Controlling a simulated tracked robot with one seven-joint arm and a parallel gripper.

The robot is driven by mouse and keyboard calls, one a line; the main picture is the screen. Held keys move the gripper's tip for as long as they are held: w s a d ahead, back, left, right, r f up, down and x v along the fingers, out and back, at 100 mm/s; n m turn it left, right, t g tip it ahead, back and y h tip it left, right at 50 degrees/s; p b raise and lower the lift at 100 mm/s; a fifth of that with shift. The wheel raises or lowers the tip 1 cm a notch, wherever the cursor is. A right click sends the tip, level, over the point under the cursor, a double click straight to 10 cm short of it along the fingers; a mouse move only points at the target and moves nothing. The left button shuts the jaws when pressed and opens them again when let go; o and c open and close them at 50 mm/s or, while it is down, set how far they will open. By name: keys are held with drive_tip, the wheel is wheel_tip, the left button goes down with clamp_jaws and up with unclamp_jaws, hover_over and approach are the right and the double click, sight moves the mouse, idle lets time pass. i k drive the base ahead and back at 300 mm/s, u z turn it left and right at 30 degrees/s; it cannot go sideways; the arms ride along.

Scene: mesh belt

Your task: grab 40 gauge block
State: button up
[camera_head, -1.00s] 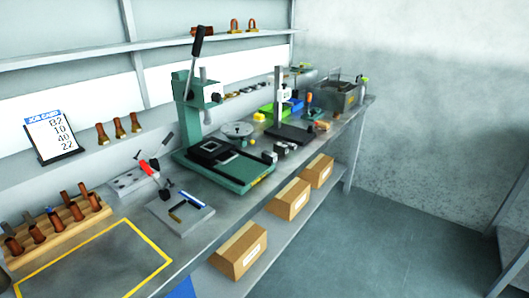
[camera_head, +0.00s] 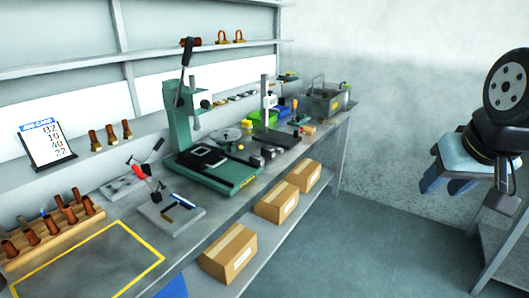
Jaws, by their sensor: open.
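No block with a readable 40 shows, so I cannot tell which is the 40 gauge block. Small grey blocks (camera_head: 268,152) lie on the bench beside the green press (camera_head: 218,168), near the height stand (camera_head: 266,105). A job card (camera_head: 45,143) at the left lists 82, 10, 40 and 22. My gripper (camera_head: 447,188) is at the right, its dark blue fingers apart and empty. It is in front of the bench's far end, well away from the small blocks.
A wooden rack (camera_head: 50,238) with copper-coloured pieces and a yellow-outlined area (camera_head: 90,262) are at the near left. A plate with a red-handled clamp (camera_head: 160,207) lies before the press. Cardboard boxes (camera_head: 230,252) stand on the lower shelf. Floor (camera_head: 350,245) to the right is clear.

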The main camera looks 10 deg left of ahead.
sight(267, 152)
drive_tip(key=i, duration=0.85)
drive_tip(key=z, duration=0.05)
